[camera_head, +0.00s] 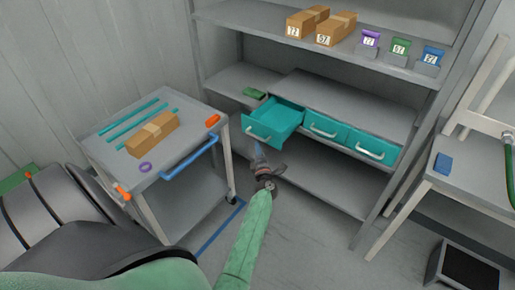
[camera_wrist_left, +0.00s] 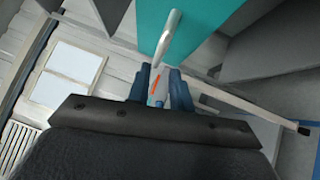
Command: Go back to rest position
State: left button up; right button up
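My left gripper (camera_head: 257,151) is just in front of the pulled-out teal drawer (camera_head: 275,119), close to its white handle (camera_head: 262,138). In the left wrist view, the two dark blue fingers (camera_wrist_left: 161,78) stand apart with a gap between them. The handle (camera_wrist_left: 169,35) shows just beyond the fingertips, and I see nothing gripped. Whether a finger touches the handle I cannot tell. My green left forearm reaches up from the bottom of the head view. My right gripper is not in view.
The grey shelf unit (camera_head: 350,190) holds two shut teal drawers (camera_head: 372,145), with cardboard boxes (camera_head: 337,28) and small coloured boxes on top. A cart (camera_head: 190,150) with a blue handle stands left. A table (camera_head: 485,185) with a blue box (camera_head: 443,164) stands right.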

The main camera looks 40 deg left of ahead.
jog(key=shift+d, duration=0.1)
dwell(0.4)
